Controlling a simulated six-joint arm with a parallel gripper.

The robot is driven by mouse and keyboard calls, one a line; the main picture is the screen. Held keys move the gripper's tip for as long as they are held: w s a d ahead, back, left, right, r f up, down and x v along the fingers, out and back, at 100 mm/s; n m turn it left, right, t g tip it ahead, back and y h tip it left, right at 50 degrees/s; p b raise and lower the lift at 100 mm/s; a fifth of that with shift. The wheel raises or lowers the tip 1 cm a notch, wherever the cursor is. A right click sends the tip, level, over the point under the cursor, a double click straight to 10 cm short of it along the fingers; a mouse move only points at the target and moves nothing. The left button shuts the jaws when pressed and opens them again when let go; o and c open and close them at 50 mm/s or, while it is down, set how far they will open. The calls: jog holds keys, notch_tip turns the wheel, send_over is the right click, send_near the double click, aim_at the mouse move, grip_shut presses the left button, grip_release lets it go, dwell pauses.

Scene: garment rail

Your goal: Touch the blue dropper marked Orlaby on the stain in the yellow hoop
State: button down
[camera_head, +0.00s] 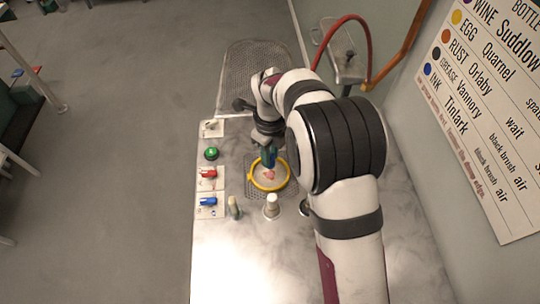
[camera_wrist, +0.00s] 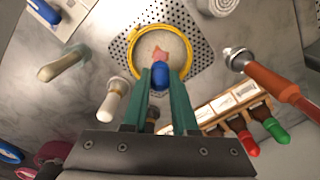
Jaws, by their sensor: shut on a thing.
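My gripper (camera_wrist: 161,82) is shut on the blue dropper (camera_wrist: 160,72), held between its two green fingers in the wrist view. The dropper's rounded blue end points toward the hoop; I cannot read its marking. The yellow hoop (camera_wrist: 132,49) lies on a perforated plate around pale cloth, with a pinkish-orange stain (camera_wrist: 159,53) near the middle. The blue end appears just beside the stain; I cannot tell whether they touch. In the head view, my gripper (camera_head: 268,157) is over the far part of the yellow hoop (camera_head: 286,182), and the stain (camera_head: 270,174) shows below the fingers.
A rack (camera_wrist: 228,104) with red and green droppers stands right of my gripper in the wrist view, near an orange-handled tool (camera_wrist: 275,85). A white-capped bottle (camera_head: 272,206) and a tan brush (camera_head: 234,207) stand near the hoop. Switches (camera_head: 208,173) line the left edge.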

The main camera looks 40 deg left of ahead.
jog(key=shift+r, duration=3)
jog(key=w+d+r+n, duration=0.3)
jog(key=d+r+n, duration=0.1)
jog(key=d, duration=0.5)
jog(key=w+d+r+n, duration=0.3)
jog(key=d+r+n, duration=0.1)
jog(key=d, duration=0.5)
jog(key=w+d+r+n, duration=0.3)
jog(key=d+r+n, duration=0.1)
jog(key=d, duration=0.5)
jog(key=s+d+r+n, duration=0.3)
jog(key=d+n, duration=0.3)
jog(key=d, duration=0.4)
jog(key=shift+d+r, duration=0.15)
jog(key=shift+r, duration=0.05)
jog(key=shift+s, duration=0.1)
